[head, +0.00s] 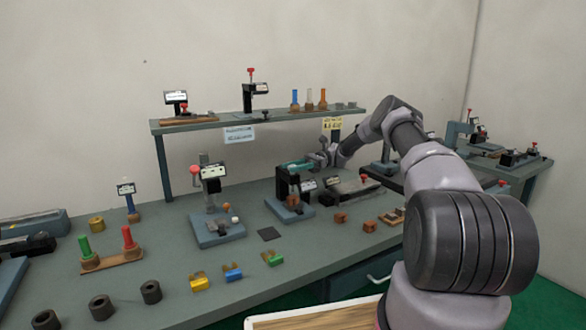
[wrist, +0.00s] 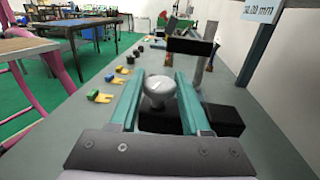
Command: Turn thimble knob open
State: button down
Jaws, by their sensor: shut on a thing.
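The thimble knob (wrist: 158,88) is a pale, rounded silver knob, seen in the wrist view between my two teal fingers. My gripper (wrist: 159,76) is shut on it, one finger along each side. In the head view my gripper (head: 297,165) reaches in from the right at the top of a black upright device (head: 284,186) on a grey base (head: 277,209). The knob itself is hidden there by the fingers and the device. A dark block (wrist: 222,118) of the device shows beside the right finger in the wrist view.
A similar stand with a display (head: 213,172) and red knob is left of the device. A shelf (head: 200,125) is behind and above. Small blue (head: 233,274), yellow and green pieces lie in front. Brown blocks (head: 341,218) sit to the right. The front middle bench is fairly clear.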

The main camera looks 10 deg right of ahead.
jog(key=shift+n+g+h, duration=0.5)
jog(key=shift+n+g, duration=0.1)
jog(key=shift+g, duration=0.2)
jog(key=shift+a+r+g, duration=0.1)
jog(key=shift+g, duration=0.2)
jog(key=shift+c, duration=1.9)
grip_release()
